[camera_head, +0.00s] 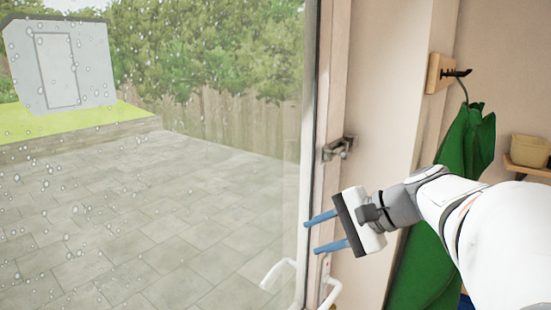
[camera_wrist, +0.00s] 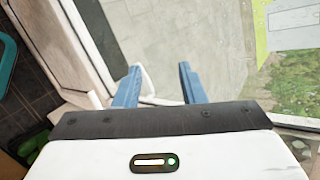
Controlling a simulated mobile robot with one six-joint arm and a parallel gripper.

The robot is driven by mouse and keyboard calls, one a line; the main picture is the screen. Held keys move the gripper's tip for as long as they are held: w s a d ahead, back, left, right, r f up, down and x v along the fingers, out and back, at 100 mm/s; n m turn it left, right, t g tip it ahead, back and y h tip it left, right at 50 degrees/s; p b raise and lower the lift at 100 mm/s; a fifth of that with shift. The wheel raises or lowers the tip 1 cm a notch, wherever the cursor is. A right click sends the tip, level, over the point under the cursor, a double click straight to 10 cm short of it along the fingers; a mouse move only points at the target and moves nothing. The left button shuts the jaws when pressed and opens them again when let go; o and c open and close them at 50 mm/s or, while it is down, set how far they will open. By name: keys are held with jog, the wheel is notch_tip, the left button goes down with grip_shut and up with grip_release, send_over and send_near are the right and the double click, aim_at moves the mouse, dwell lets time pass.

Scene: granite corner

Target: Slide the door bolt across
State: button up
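The door bolt (camera_head: 338,149) is a small metal fitting on the edge of the pale door frame in the head view. The glass door (camera_head: 309,190) stands to its left, with a white handle (camera_head: 328,291) low on it. My gripper (camera_head: 324,231) is below the bolt and slightly left of it, apart from it, with its two blue fingers pointing left toward the glass. The fingers are spread with nothing between them. In the wrist view the gripper (camera_wrist: 160,84) shows the same open gap, and a white handle (camera_wrist: 148,80) appears beyond the fingers. I cannot make out the bolt there.
A green cloth (camera_head: 447,200) hangs from a wooden hook board (camera_head: 440,74) right of the door, behind my arm. A shelf with a tan pot (camera_head: 530,150) is at the far right. Paving (camera_head: 150,220) and a fence show through the wet glass.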

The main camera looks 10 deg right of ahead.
jog(key=w+d+r+m+t+y, duration=0.2)
jog(key=w+d+r+m+t, duration=0.1)
jog(key=w+d+r, duration=0.25)
jog(key=m+t+y, duration=0.2)
jog(key=t, duration=0.2)
send_near(343, 155)
jog(key=w+a, duration=0.2)
jog(key=w, duration=0.1)
jog(key=p+x, duration=0.1)
jog(key=x, duration=0.5)
jog(key=shift+w+a+f+p, duration=0.1)
jog(key=shift+w+a+p, duration=0.1)
jog(key=shift+w+p, duration=0.1)
grip_shut()
